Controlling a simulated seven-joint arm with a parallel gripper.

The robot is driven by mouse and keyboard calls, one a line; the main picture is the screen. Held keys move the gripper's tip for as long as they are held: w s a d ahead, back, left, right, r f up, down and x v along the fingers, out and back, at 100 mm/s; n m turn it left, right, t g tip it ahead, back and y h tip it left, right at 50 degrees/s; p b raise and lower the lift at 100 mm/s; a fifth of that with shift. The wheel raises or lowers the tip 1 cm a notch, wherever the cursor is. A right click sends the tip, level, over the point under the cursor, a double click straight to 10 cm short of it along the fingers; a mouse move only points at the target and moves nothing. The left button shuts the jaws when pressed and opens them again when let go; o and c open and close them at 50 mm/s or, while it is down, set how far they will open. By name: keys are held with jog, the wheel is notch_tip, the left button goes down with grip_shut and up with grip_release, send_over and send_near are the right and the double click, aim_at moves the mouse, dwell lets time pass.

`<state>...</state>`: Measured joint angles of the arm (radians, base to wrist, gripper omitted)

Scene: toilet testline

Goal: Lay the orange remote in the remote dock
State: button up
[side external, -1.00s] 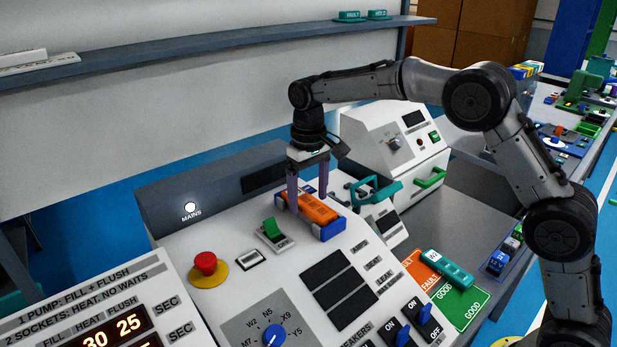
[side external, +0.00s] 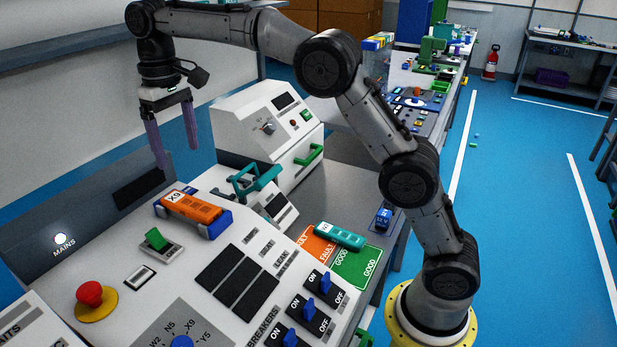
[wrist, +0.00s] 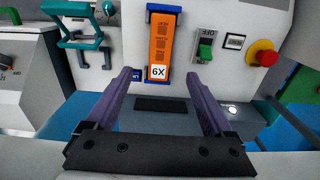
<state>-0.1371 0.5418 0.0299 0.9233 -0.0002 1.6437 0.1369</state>
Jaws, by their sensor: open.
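The orange remote (side external: 190,206), with a white X9 label, lies in the remote dock on the white sloping panel. The dock's blue end pieces (side external: 216,226) show at the remote's ends. In the wrist view the remote (wrist: 160,42) sits lengthwise between the dock's blue ends (wrist: 164,8). My gripper (side external: 174,158) is open and empty, its purple fingers raised above and behind the remote, apart from it. In the wrist view my gripper (wrist: 158,76) has nothing between its fingers. The underside of the remote is hidden.
A green rocker switch (side external: 156,239) and red emergency button (side external: 90,293) stand left of the dock. A teal handle (side external: 254,183) rises at its right, before a white box (side external: 262,125). A teal remote (side external: 340,236) lies across the orange and green cards. Air around my gripper is clear.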

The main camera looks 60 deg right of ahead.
jog(key=s+d+r+t, duration=0.1)
jog(key=s+d+r, duration=0.1)
jog(key=s, duration=0.6)
jog(key=s+d+r+t, duration=0.2)
jog(key=s+d+r, duration=0.1)
jog(key=s, duration=0.5)
jog(key=s+d+f+t, duration=0.1)
jog(key=s+f, duration=0.4)
jog(key=s, duration=0.4)
jog(key=s+d+f+t, duration=0.1)
jog(key=s+f, duration=0.4)
jog(key=s, duration=0.4)
jog(key=shift+f+t, duration=0.3)
jog(key=shift+f, duration=0.05)
